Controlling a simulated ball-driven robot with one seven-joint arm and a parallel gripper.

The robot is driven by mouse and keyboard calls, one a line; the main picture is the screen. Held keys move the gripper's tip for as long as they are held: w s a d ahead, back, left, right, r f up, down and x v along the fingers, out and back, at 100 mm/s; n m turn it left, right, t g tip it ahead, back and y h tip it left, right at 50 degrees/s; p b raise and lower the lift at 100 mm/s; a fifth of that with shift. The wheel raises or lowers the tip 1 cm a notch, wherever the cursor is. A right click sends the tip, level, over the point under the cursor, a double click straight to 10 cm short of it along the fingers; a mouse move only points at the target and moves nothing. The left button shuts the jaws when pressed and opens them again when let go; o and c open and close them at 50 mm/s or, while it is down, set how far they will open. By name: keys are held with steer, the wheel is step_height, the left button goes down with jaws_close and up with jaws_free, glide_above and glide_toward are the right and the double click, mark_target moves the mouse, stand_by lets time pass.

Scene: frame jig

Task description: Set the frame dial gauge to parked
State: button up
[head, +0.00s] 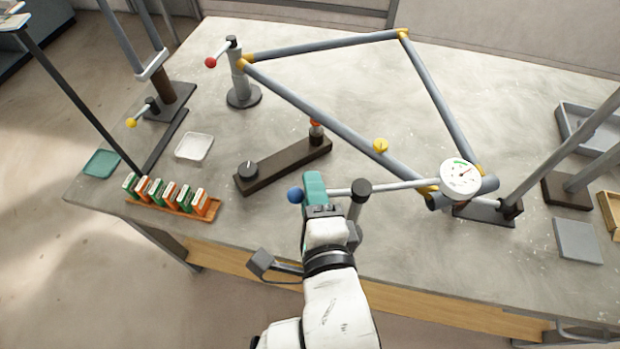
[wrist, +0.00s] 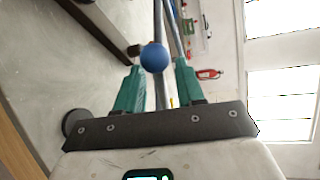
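The frame dial gauge (head: 461,178) is a round white dial with a green mark and a red needle. It sits at the right end of a grey lever, against the lower end of the bike frame. The lever crosses a dark pivot post (head: 360,190) and ends at the left in a blue ball knob (head: 295,195). My gripper (head: 314,177) has teal fingers and is beside the knob. In the wrist view, the fingers (wrist: 158,65) are apart, with the blue knob (wrist: 154,57) showing between their tips. I cannot tell whether they touch it.
The grey bike frame (head: 315,108) with yellow joints stretches behind the lever. A dark bar (head: 285,165) with a black knob lies behind my gripper. An orange rack (head: 172,207) of small blocks is at left. A grey square plate (head: 578,241) lies at right.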

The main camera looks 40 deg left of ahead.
steer(key=shift+x, duration=1.2)
steer(key=shift+c, duration=0.4)
jaws_close()
